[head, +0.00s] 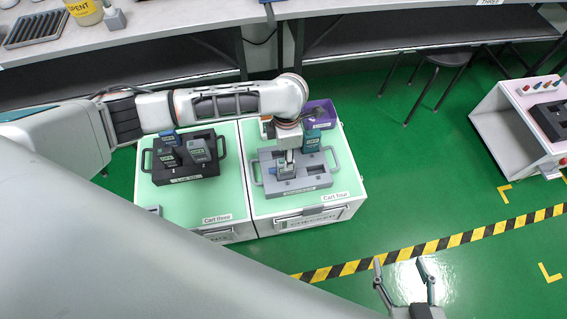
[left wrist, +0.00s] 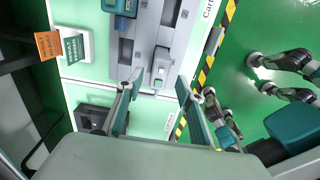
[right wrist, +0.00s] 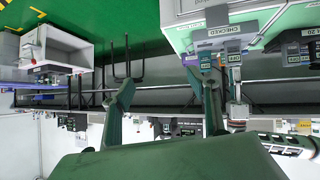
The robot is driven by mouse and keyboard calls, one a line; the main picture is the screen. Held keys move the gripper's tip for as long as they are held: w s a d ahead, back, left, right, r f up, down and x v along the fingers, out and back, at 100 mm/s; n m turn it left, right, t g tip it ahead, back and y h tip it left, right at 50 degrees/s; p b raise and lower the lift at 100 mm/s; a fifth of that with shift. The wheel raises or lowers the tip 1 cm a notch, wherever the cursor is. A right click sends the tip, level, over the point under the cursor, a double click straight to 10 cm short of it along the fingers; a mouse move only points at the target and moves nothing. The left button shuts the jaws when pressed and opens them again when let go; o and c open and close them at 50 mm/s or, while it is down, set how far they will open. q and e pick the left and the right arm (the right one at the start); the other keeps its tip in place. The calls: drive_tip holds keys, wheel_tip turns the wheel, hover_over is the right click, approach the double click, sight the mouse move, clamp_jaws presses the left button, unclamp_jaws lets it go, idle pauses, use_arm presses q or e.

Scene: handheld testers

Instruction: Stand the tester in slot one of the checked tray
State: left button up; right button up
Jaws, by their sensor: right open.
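The grey checked tray (head: 318,181) lies on cart four, with dark empty recesses at its right. A grey tester (head: 286,171) stands upright at its front left; it also shows in the left wrist view (left wrist: 160,68). My left gripper (head: 289,157) is directly above this tester. In the left wrist view its fingers (left wrist: 160,78) are apart, one on each side of the tester, with gaps showing. A teal tester (head: 311,141) stands at the tray's back right; I cannot tell whether it is in a slot. My right gripper (head: 404,265) is open and empty over the floor.
A black tray (head: 185,175) on cart three holds several testers. A purple bin (head: 323,114) stands behind the grey tray. A workbench runs along the back, with a black stool (head: 447,58). Another cart (head: 515,130) stands far right.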

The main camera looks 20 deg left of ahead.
use_arm(q)
wheel_tip(320, 180, up, 5)
drive_tip(key=shift+w+r+p, duration=0.1)
drive_tip(key=shift+p, duration=0.5)
drive_tip(key=shift+r, duration=0.3)
use_arm(e)
drive_tip(key=shift+s+d+f, duration=0.35)
drive_tip(key=shift+s+d, duration=0.15)
drive_tip(key=shift+d, duration=0.05)
